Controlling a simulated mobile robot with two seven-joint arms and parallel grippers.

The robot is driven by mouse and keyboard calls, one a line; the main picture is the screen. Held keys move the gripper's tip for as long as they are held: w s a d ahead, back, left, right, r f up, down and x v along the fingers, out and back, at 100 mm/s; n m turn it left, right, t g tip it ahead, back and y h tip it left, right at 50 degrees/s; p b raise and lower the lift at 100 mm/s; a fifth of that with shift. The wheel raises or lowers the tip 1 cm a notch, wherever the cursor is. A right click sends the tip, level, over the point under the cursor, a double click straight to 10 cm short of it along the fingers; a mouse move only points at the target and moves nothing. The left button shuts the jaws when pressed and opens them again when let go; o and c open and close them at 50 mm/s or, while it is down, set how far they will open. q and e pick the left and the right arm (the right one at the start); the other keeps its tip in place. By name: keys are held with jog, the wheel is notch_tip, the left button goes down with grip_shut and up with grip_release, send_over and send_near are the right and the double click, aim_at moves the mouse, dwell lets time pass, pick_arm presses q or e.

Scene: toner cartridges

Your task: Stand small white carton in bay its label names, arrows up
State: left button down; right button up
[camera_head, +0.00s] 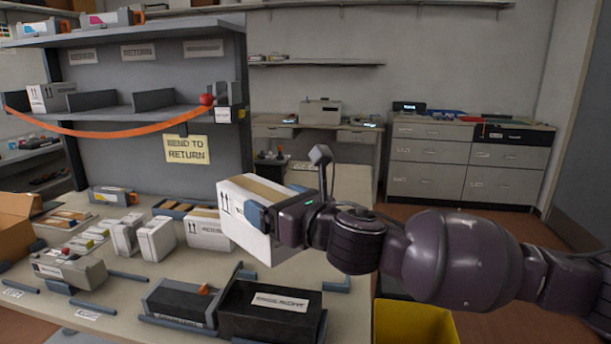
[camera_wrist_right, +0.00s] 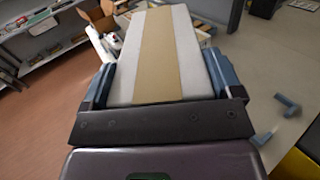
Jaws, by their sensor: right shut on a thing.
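My right gripper (camera_head: 268,216) is shut on a white carton (camera_head: 240,231) with tan tape along its top. The carton is held tilted above the table, and its left face shows arrows pointing up. Its label is too small to read. The wrist view shows the carton (camera_wrist_right: 186,52) between the two blue fingers. The grey shelf (camera_head: 150,112) at the back left has bays split by dark dividers. My left gripper is not in view.
An orange strap (camera_head: 110,132) sags across the shelf front, ending at a red knob (camera_head: 206,99). A white carton (camera_head: 46,97) stands in the left bay. Cartons, a grey device (camera_head: 70,269) and black trays (camera_head: 270,312) crowd the table.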

jog(key=s+d+f+m+t+h, duration=0.3)
jog(key=s+d+f+m+h, duration=0.15)
jog(key=d, duration=0.45)
jog(key=s+d+f+m+t+h, duration=0.25)
jog(key=d+f+h, duration=0.3)
jog(key=d, duration=0.45)
jog(key=s+d+f+m+h, duration=0.1)
jog(key=s+d+f, duration=0.2)
jog(key=f, duration=0.3)
jog(key=s+d+f+m+h, duration=0.1)
jog(key=s+d+f, duration=0.2)
jog(key=f, duration=0.3)
jog(key=shift+s+d+h+p, duration=0.35)
jog(key=shift+s+h, duration=0.05)
jog(key=shift+s, duration=0.35)
jog(key=shift+s+f, duration=0.1)
jog(key=shift+s, duration=0.05)
